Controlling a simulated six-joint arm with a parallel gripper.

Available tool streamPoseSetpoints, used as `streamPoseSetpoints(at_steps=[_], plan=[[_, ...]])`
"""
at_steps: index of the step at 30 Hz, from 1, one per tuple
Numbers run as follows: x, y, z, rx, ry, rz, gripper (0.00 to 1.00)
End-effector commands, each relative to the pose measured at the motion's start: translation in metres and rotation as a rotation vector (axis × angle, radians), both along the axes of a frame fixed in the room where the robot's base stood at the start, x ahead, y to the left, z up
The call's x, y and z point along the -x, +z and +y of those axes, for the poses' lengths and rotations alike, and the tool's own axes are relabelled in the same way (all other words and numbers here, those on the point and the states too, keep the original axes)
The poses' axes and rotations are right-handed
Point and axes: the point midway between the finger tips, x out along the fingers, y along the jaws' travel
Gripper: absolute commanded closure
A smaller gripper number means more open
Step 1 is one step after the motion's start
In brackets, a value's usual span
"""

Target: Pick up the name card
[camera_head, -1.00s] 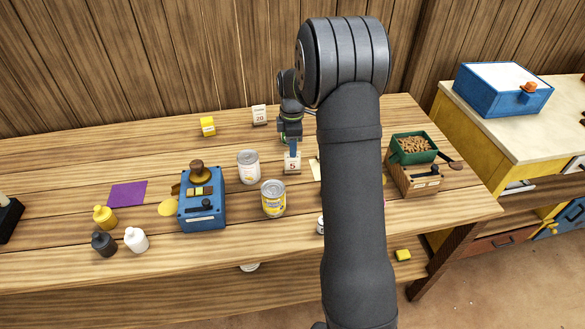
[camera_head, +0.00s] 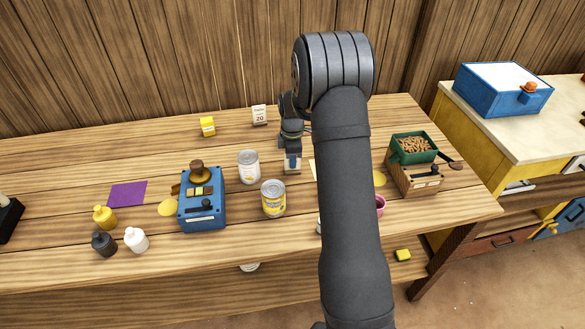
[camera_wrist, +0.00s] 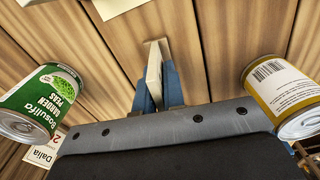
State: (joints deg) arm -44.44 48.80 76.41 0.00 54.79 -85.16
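A small pale standing card (camera_head: 292,169) is on the table right of the cans. It also shows nearly edge-on in the wrist view (camera_wrist: 154,62), and its print is hidden now. My gripper (camera_head: 292,154) is low over it. In the wrist view the blue fingers (camera_wrist: 160,90) lie on both sides of the card with no clear gap, so it looks shut on it. The card's foot appears at table level. A second white card (camera_head: 259,115), printed with a name and 20, stands farther back. In the wrist view it is partly hidden and reads "Dalia" (camera_wrist: 44,152).
A white-labelled can (camera_head: 248,167) and a yellow can (camera_head: 273,198) stand left of my gripper. A blue box scale (camera_head: 202,212) is farther left. A wooden box with a green tray (camera_head: 413,149) stands right. My arm hides part of the table.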

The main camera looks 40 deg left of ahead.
Motion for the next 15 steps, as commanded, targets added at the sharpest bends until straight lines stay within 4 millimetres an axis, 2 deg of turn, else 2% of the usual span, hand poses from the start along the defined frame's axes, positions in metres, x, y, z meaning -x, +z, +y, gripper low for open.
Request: streamPoseSetpoints(at_steps=[11, 15], plan=[[0.0, 0.002, 0.0, -0.001, 0.0, -0.001, 1.0], [-0.001, 0.015, 0.001, -0.003, 0.0, -0.004, 1.0]])
